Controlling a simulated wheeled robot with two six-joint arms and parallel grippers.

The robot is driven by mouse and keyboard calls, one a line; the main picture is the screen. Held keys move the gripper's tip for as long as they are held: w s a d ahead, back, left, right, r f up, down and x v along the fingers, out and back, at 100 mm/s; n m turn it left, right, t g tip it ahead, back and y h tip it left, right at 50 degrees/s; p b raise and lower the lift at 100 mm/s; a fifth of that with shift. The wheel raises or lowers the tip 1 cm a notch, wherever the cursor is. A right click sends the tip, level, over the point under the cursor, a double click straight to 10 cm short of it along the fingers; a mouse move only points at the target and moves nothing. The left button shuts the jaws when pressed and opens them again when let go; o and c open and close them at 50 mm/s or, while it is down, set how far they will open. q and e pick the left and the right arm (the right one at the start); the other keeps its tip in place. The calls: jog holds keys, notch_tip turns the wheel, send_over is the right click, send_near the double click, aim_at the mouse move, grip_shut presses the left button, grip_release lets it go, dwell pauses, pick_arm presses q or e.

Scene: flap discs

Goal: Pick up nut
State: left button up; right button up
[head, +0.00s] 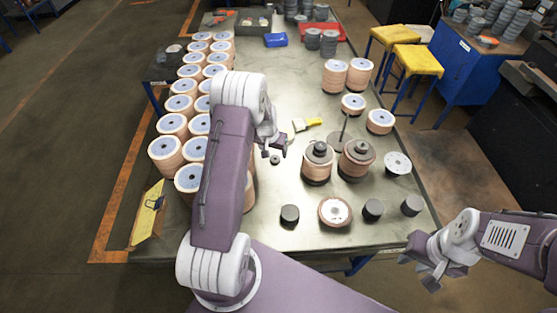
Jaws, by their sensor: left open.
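A small dark round piece that looks like the nut (275,159) lies on the metal table, right of the left rows of disc stacks. My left gripper (283,146) is open, just above and beside this piece in the picture; I cannot tell the exact height gap. Two disc stacks, left (317,166) and right (356,162), stand to the right with dark caps on top. My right gripper (417,272) is off the table's front right corner, its fingers apart and with nothing seen between them.
Rows of disc stacks (172,125) fill the table's left side, partly hidden by my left arm. Dark cylinders (290,214) and a flap disc (334,211) stand near the front edge. The table's middle is mostly clear.

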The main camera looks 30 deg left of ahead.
aim_at(275, 157)
pick_arm(q)
jog(key=shift+x, duration=1.25)
jog(key=p+x, duration=0.1)
jog(key=x, duration=0.1)
jog(key=p+x, duration=0.1)
jog(key=x, duration=0.1)
jog(key=shift+a+f, duration=0.1)
jog(key=shift+a, duration=0.15)
jog(key=shift+w+a+f, duration=0.1)
jog(key=shift+w+f, duration=0.1)
jog(key=shift+f, duration=0.25)
jog(key=c, duration=0.7)
grip_shut()
notch_tip(275, 157, up, 10)
jog(key=b, duration=0.2)
jog(key=shift+r, duration=0.15)
